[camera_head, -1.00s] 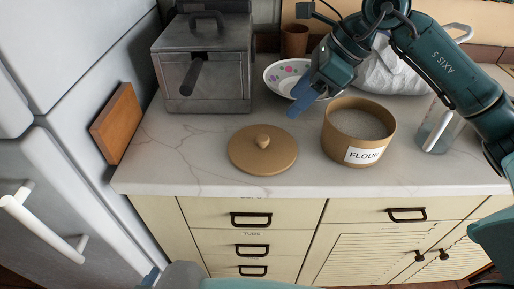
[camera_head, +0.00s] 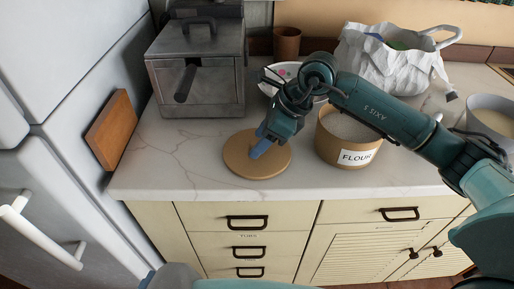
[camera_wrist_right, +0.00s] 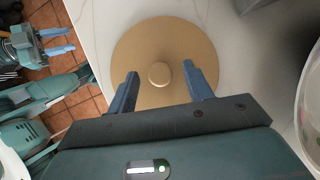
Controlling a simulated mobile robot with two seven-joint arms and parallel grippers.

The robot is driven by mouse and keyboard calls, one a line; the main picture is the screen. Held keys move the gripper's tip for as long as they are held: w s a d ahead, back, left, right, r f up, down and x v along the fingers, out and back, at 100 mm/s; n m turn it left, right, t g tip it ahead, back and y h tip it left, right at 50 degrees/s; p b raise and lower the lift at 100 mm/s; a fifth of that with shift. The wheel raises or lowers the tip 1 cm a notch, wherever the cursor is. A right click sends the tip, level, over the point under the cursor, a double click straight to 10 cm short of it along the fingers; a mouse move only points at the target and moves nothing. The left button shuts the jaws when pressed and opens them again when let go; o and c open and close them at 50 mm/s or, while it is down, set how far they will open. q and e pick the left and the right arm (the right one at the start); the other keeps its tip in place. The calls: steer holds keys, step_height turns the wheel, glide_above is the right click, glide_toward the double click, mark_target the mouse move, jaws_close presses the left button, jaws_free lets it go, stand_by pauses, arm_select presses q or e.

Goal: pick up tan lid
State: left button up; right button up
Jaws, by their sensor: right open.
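The tan lid (camera_head: 268,169) lies flat on the marble counter, left of the tan flour canister (camera_head: 328,148). It is round with a small knob at its centre. My right gripper (camera_head: 259,151) is over the lid and hides the knob in the head view. In the right wrist view the lid (camera_wrist_right: 141,44) lies below the open blue fingers (camera_wrist_right: 160,72), with the knob (camera_wrist_right: 159,74) between them in the picture. I cannot tell whether the fingers touch the lid. My left gripper (camera_wrist_right: 58,41) shows in the right wrist view, fingers apart and empty, away from the counter.
A grey metal box (camera_head: 205,85) with a handle stands behind the lid. A wooden board (camera_head: 111,129) leans by the fridge at left. A patterned bowl (camera_head: 270,86), brown cup (camera_head: 287,42) and white bag (camera_head: 380,62) stand behind. The counter left of the lid is clear.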

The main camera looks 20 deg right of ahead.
steer(key=shift+w+a+f, duration=0.1)
steer(key=shift+f, duration=0.1)
steer(key=c, duration=1)
steer(key=shift+c, duration=0.2)
steer(key=shift+r, duration=0.15)
